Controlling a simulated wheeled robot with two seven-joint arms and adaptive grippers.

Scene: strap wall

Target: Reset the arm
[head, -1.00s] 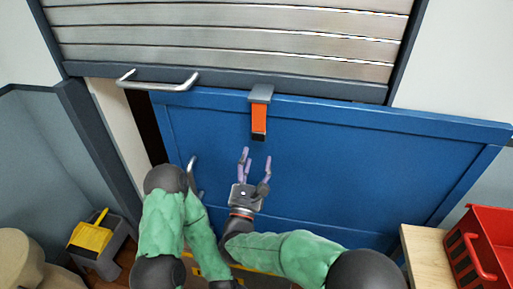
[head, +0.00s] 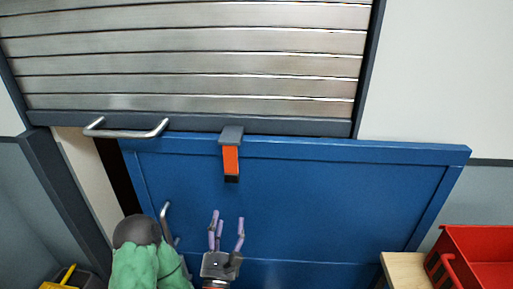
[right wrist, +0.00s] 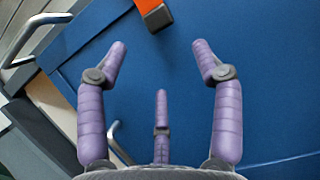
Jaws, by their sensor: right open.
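My right gripper (head: 226,226) shows low in the head view, in front of a blue door panel (head: 320,195). Its purple fingers are spread and hold nothing, as the right wrist view (right wrist: 158,60) also shows. An orange strap (head: 231,160) with a dark end hangs from a grey bracket at the top of the blue panel, above and apart from the fingertips. The strap's lower end shows at the top of the right wrist view (right wrist: 154,14). My left arm, in a green sleeve, shows at the lower left of the head view; its gripper is out of view.
A metal slatted shutter (head: 190,65) fills the top, with a bar handle (head: 127,131) at its lower left. A second handle (head: 166,220) is on the blue panel's left side. A red crate (head: 480,245) stands on a wooden surface (head: 402,268) at right.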

